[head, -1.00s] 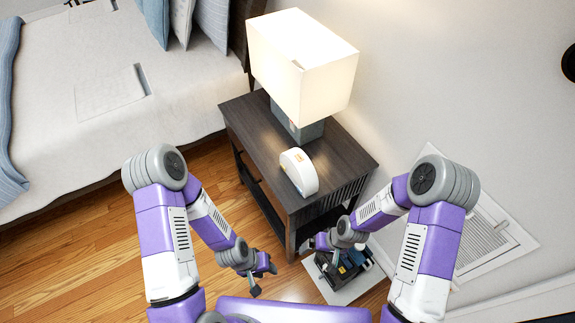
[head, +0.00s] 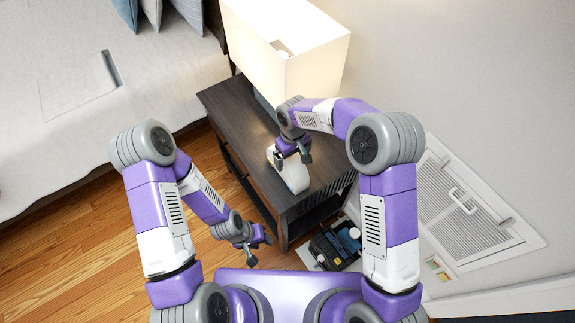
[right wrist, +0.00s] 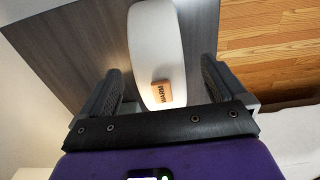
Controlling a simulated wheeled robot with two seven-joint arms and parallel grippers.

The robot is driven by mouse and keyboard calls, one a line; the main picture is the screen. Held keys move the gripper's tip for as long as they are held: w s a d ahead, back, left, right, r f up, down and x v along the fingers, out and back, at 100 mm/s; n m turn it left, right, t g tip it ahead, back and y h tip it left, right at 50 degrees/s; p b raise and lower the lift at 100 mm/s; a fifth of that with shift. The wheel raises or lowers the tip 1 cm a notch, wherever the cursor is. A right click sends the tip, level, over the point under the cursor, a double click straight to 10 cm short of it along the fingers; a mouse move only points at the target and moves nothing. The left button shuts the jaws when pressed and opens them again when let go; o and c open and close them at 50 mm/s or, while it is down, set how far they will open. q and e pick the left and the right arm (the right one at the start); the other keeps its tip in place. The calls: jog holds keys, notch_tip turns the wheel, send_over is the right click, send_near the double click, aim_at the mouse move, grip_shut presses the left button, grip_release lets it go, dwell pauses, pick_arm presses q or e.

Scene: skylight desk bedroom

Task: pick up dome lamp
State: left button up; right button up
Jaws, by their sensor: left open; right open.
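The dome lamp (head: 294,180) is a small white half-round lamp standing on the dark wooden nightstand (head: 228,100), near its front edge. My right gripper (head: 293,158) is open just above it and partly covers it in the head view. In the right wrist view, the white lamp body (right wrist: 155,40) with its orange "WARM" label lies between the two open fingers (right wrist: 160,68). I cannot tell whether the fingers touch it. My left gripper (head: 260,250) is open and empty, low over the floor in front of the nightstand.
A large table lamp with a lit box shade (head: 310,60) stands on the nightstand behind the dome lamp, close to my right wrist. A bed (head: 60,140) is at the left. A dark box of items (head: 335,245) sits on the floor. A vent (head: 440,210) is at the right.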

aim_at(292, 160)
jog(key=f, duration=0.4)
jog(key=shift+w+f+b, duration=0.15)
jog(key=shift+w+b, duration=0.05)
jog(key=shift+b, duration=0.15)
jog(key=shift+c, duration=0.3)
grip_shut()
